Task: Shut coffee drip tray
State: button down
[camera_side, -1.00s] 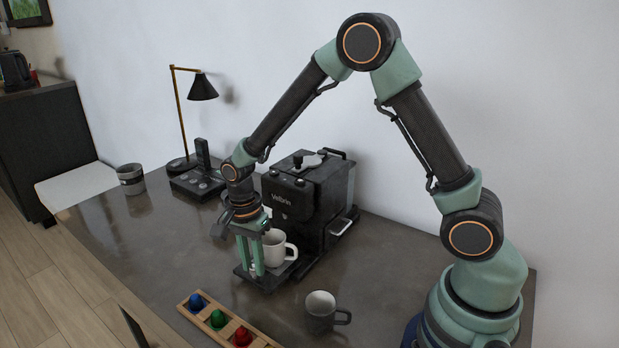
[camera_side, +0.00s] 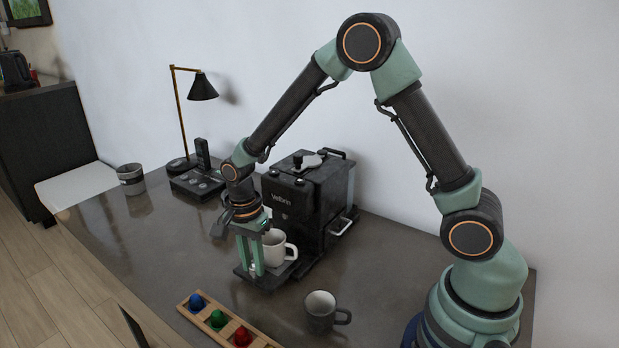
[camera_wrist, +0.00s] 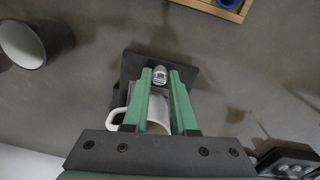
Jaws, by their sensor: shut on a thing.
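The black coffee machine (camera_side: 300,195) stands on the dark counter. Its drip tray (camera_side: 268,285) sticks out from the front at the bottom, and its dark plate also shows in the wrist view (camera_wrist: 194,76). A white mug (camera_side: 276,248) stands on the tray, partly hidden by my fingers; it also shows in the wrist view (camera_wrist: 158,112). My gripper (camera_side: 252,271) points down at the tray's front edge. In the wrist view a small metallic knob (camera_wrist: 160,76) sits between my fingertips, and my gripper is shut on it.
A grey mug (camera_side: 320,311) stands right of the tray's front. A wooden holder with coloured pods (camera_side: 217,319) lies in front. A telephone (camera_side: 197,180), a lamp (camera_side: 202,88) and a grey cup (camera_side: 130,178) stand at the back left. The counter left of the tray is clear.

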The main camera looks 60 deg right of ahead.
aim_at(267, 249)
jog(key=shift+d, duration=2.3)
jog(key=c, duration=0.7)
grip_release()
notch_tip(267, 249, up, 12)
jog(key=shift+w, duration=0.2)
jog(key=shift+r, duration=0.2)
